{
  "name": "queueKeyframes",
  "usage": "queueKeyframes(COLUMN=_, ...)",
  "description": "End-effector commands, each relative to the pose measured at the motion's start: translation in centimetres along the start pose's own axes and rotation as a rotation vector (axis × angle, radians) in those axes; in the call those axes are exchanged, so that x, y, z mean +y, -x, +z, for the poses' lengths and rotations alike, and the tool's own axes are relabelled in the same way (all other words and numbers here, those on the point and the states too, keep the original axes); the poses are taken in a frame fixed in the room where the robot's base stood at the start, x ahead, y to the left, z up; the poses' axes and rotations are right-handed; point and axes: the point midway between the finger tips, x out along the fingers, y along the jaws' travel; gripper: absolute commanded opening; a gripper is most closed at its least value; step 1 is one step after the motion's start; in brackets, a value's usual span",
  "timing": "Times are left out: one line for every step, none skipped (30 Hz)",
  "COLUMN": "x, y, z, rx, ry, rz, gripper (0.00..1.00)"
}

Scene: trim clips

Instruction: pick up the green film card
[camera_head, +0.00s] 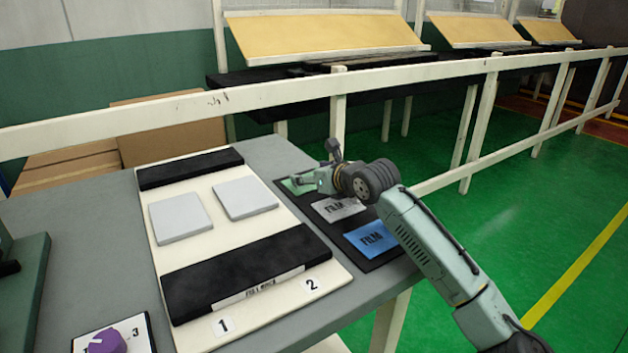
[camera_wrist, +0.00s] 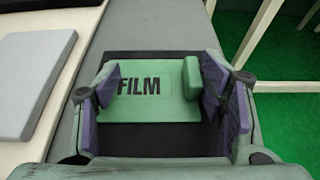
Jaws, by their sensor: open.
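The green film card (camera_wrist: 150,101), marked "FILM" in black, lies flat on a black mat (camera_wrist: 155,141) in the wrist view, with a raised green block at its right end. My gripper (camera_wrist: 160,92) is open, with one purple-padded finger at each side of the card. The right finger is close to the raised block; I cannot tell whether either finger touches. In the head view my gripper (camera_head: 310,182) is over the far end of the black mat, and the green card (camera_head: 292,187) is partly hidden by it.
A grey film card (camera_head: 338,208) and a blue film card (camera_head: 370,237) lie nearer on the same mat. To the left is a white board (camera_head: 315,271) with two grey square plates and black strips. A purple knob (camera_head: 107,342) is at the front left. A white rail runs behind the table.

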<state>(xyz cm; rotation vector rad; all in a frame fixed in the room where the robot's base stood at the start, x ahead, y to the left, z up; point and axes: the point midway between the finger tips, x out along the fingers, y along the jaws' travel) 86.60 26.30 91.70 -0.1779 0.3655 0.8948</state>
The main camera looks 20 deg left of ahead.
Motion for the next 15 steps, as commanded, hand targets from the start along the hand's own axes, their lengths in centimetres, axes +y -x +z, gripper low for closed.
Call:
queueKeyframes(x=0.03, y=-0.01, z=-0.02, rx=0.000, ry=0.000, rz=0.001, gripper=0.58)
queueKeyframes(x=0.03, y=-0.01, z=-0.02, rx=0.000, ry=0.000, rz=0.001, gripper=0.56)
queueKeyframes(x=0.04, y=-0.02, z=-0.02, rx=0.001, ry=0.000, rz=0.001, gripper=0.53)
queueKeyframes(x=0.04, y=-0.02, z=-0.02, rx=0.001, ry=0.000, rz=0.001, gripper=0.51)
queueKeyframes(x=0.04, y=-0.02, z=-0.02, rx=0.001, ry=0.000, rz=0.001, gripper=0.49)
queueKeyframes(x=0.04, y=-0.02, z=-0.02, rx=0.001, ry=0.000, rz=0.001, gripper=0.47)
queueKeyframes(x=0.04, y=-0.02, z=-0.02, rx=0.001, ry=0.000, rz=0.001, gripper=0.45)
queueKeyframes(x=0.04, y=-0.02, z=-0.02, rx=0.001, ry=0.000, rz=0.001, gripper=0.43)
queueKeyframes(x=0.04, y=-0.02, z=-0.02, rx=0.001, ry=0.000, rz=0.001, gripper=0.40)
queueKeyframes(x=0.04, y=-0.02, z=-0.02, rx=0.001, ry=0.000, rz=0.001, gripper=0.38)
queueKeyframes(x=0.04, y=-0.02, z=-0.02, rx=0.001, ry=0.000, rz=0.001, gripper=0.36)
queueKeyframes(x=0.04, y=-0.02, z=-0.02, rx=0.001, ry=0.000, rz=0.001, gripper=0.33)
queueKeyframes(x=0.04, y=-0.02, z=-0.02, rx=0.001, ry=0.000, rz=0.001, gripper=0.31)
queueKeyframes(x=0.04, y=-0.02, z=-0.02, rx=0.000, ry=0.000, rz=0.001, gripper=0.29)
queueKeyframes(x=0.04, y=-0.02, z=-0.02, rx=0.000, ry=0.000, rz=0.001, gripper=0.27)
